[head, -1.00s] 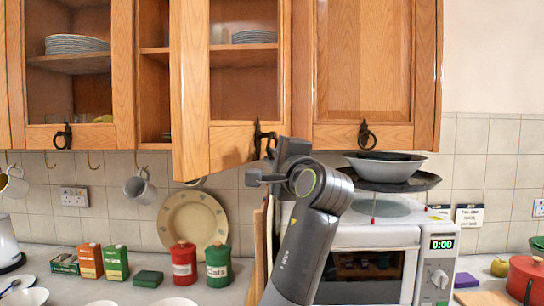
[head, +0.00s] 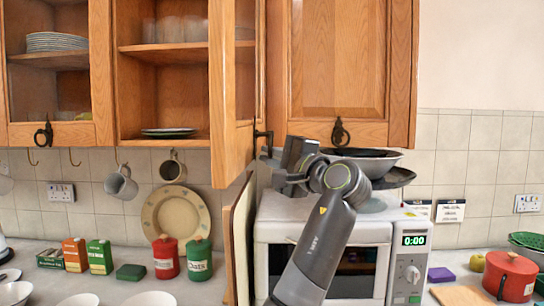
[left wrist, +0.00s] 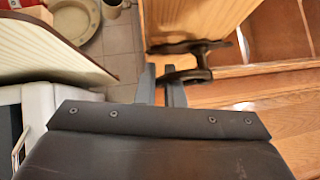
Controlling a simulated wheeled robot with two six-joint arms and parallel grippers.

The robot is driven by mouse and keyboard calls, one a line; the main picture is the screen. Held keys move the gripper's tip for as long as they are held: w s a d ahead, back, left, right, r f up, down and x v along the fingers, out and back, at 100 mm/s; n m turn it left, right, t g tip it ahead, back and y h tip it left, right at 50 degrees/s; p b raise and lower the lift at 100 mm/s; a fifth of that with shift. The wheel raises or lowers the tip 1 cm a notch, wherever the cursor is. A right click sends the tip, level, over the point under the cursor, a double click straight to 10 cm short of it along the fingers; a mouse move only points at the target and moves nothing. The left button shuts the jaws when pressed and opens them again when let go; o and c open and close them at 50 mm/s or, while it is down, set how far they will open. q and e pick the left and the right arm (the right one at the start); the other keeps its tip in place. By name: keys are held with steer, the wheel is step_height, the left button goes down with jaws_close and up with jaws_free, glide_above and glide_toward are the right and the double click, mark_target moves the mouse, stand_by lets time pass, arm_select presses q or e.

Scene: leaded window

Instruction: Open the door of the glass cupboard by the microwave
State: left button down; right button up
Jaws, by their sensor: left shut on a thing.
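The glass cupboard door (head: 222,85) by the microwave stands well open, swung out toward me and seen at a steep angle. The cupboard's shelves (head: 163,54) show beside it. Its dark iron handle (head: 262,137) is at the door's lower edge. My left gripper (head: 272,158) is shut on the handle; the fingertips are partly hidden in the head view. In the left wrist view the gripper fingers (left wrist: 165,86) meet the dark handle (left wrist: 190,60) below the wooden door (left wrist: 195,18). The microwave (head: 410,262) stands below and to the right. My right gripper is not in view.
A closed wooden cupboard door (head: 338,60) is right of the open one. A board (head: 240,240) stands upright left of the microwave. Red (head: 165,258) and green (head: 199,260) canisters and a leaning plate (head: 176,215) are on the counter.

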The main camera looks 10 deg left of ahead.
arm_select(q)
steer(key=c, duration=1.6)
jaws_free()
steer(key=shift+a, duration=0.15)
steer(key=shift+o, duration=0.2)
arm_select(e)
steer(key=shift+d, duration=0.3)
